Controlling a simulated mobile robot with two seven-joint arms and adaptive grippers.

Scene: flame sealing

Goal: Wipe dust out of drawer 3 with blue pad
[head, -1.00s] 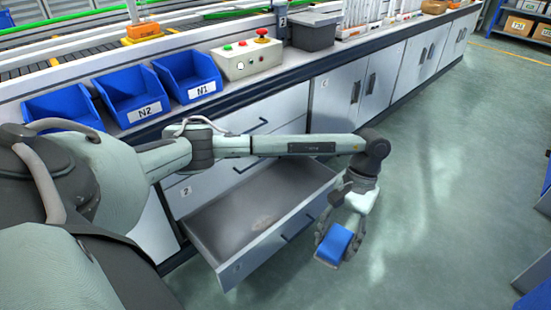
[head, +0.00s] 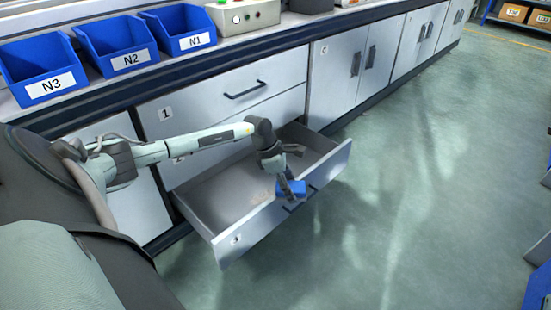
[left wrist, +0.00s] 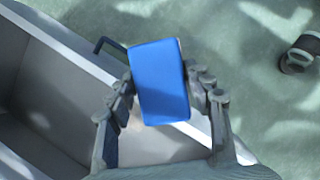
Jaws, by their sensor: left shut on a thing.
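My left gripper (head: 288,183) is shut on the blue pad (head: 292,190), which appears over the drawer's front wall near the handle. In the left wrist view the pad (left wrist: 160,82) sits between the two fingers, with the drawer's grey front wall (left wrist: 75,62) behind and to the left. I cannot tell the pad's height above the drawer. My right gripper is not in view.
Drawer 1 (head: 215,113), above the open one, is shut. Blue bins N3 (head: 42,72), N2 (head: 115,47) and N1 (head: 180,30) stand on the counter. The green floor right of the drawer is clear.

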